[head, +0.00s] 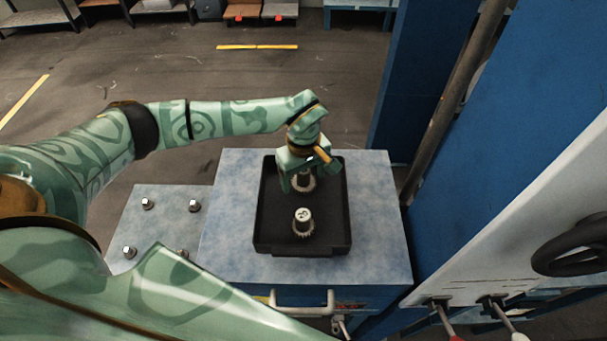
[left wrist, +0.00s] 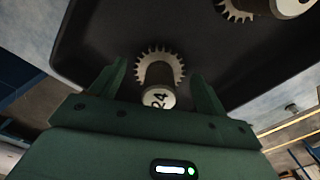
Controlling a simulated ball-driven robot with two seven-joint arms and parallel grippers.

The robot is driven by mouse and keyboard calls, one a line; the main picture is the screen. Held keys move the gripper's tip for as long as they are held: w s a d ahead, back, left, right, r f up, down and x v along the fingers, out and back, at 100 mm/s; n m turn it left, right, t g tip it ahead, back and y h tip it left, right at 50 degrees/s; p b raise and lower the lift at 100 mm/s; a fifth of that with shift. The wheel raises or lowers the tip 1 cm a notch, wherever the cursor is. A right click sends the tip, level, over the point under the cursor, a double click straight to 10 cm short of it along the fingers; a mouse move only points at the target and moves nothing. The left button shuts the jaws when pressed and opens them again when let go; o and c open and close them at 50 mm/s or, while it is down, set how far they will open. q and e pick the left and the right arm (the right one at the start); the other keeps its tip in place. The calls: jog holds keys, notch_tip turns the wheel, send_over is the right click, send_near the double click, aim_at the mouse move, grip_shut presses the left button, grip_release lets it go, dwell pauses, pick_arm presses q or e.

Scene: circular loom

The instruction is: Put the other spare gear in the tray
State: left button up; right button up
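The black tray (head: 262,205) lies on the blue-grey cabinet top. One spare gear (head: 303,222), toothed with a pale hub, stands upright in the tray's near half; part of it shows at the top right of the left wrist view (left wrist: 240,10). The other spare gear (head: 304,184) is in the tray's far half, partly hidden by my left gripper (head: 303,184). In the left wrist view this gear (left wrist: 160,72), its hub marked "24", is between the two fingers, with a gap on each side. My left gripper is open. My right gripper is not in view.
A lower plate (head: 155,220) with several bolt-like posts stands left of the cabinet (head: 230,185). A blue post and a white panel with a black handwheel (head: 570,250) rise on the right. The cabinet top around the tray is clear.

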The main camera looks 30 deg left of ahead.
pick_arm(q)
notch_tip(320, 180, up, 16)
jog(key=shift+r, duration=0.15)
dwell(0.4)
